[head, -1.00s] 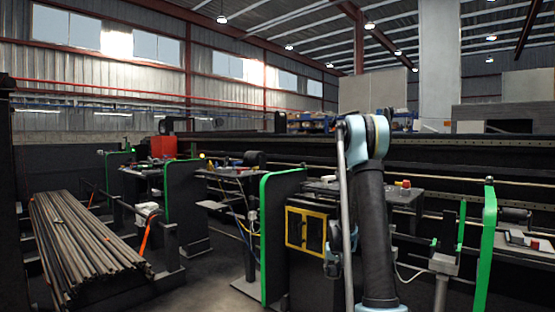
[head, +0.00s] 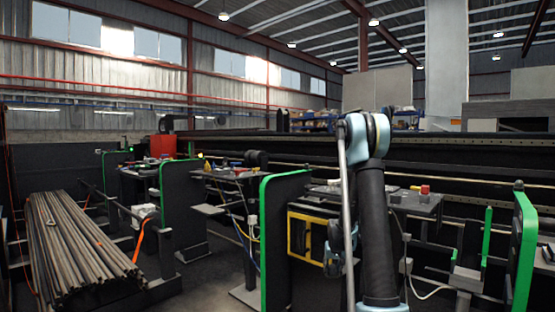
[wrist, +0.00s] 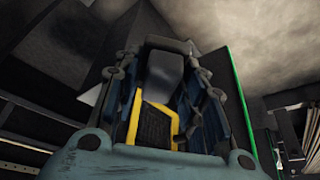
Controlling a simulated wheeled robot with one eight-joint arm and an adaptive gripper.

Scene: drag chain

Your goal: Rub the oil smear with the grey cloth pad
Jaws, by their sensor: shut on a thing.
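In the wrist view, my gripper (wrist: 168,62) points away from the camera, with its dark jointed fingers on both sides. The fingers are closed on a grey piece (wrist: 165,78) between them, which looks like the grey cloth pad. Its far edge is partly covered by the fingertips. I cannot make out the oil smear in either view.
A yellow-framed panel (head: 308,236) stands behind my arm, beside a green-edged dark panel (head: 285,230). A bench with small items (head: 415,200) is at the right, near a green post (head: 523,250). Long metal bars (head: 75,240) lie on a rack at left. Dark floor shows between.

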